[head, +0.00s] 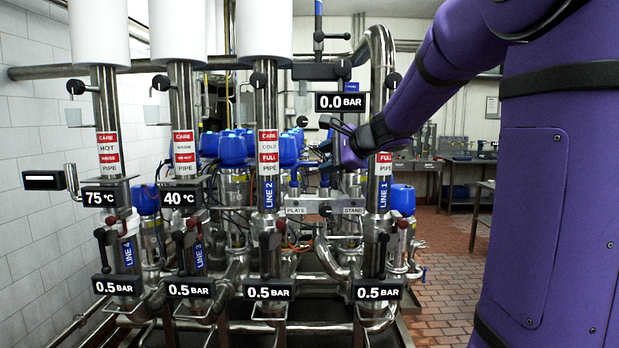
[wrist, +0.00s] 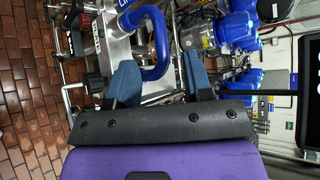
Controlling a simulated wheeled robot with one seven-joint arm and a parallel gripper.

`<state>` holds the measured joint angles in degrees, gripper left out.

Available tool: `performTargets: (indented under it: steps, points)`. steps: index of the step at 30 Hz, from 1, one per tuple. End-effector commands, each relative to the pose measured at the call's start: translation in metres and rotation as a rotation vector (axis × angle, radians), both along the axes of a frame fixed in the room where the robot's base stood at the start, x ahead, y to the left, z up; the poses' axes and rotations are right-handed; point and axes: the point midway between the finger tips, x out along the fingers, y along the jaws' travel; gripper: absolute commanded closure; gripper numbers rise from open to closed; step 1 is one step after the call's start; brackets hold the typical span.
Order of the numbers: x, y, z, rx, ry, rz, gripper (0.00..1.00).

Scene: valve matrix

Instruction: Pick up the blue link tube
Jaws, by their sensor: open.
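The blue link tube (wrist: 161,40) is a glossy U-shaped bend in the wrist view. Its curved end lies between the two blue-grey fingers of my gripper (wrist: 158,64), with gaps visible on both sides. In the head view the tube (head: 294,179) stands at the steel bracket marked PLATE and STAND (head: 325,207), partly hidden by my gripper (head: 326,149). My gripper is open and reaches in from the right, just above the bracket. Whether a finger touches the tube cannot be told.
Vertical steel pipes with gauges and valve handles stand close by, Line 1 (head: 381,205) to the right and Line 2 (head: 267,200) to the left. A pressure display (head: 341,102) hangs just above my gripper. Blue-capped valves crowd behind. Open brick floor (head: 445,235) lies right.

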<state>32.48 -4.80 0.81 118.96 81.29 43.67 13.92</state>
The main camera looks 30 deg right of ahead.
Motion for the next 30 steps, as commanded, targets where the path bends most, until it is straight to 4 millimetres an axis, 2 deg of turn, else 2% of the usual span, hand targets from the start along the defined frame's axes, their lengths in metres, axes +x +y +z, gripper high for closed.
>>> performTargets:
  steps: [8, 16, 24, 26, 30]
  points:
    - [0.018, 0.005, -0.008, 0.001, 0.002, 0.001, 0.53]
    - [0.051, 0.013, -0.022, 0.001, 0.002, 0.001, 0.53]
    - [0.055, 0.014, -0.023, -0.001, 0.001, 0.001, 0.53]
    - [0.055, 0.014, -0.023, -0.001, 0.001, 0.001, 0.65]
    - [0.055, 0.014, -0.023, -0.001, 0.001, 0.001, 0.97]
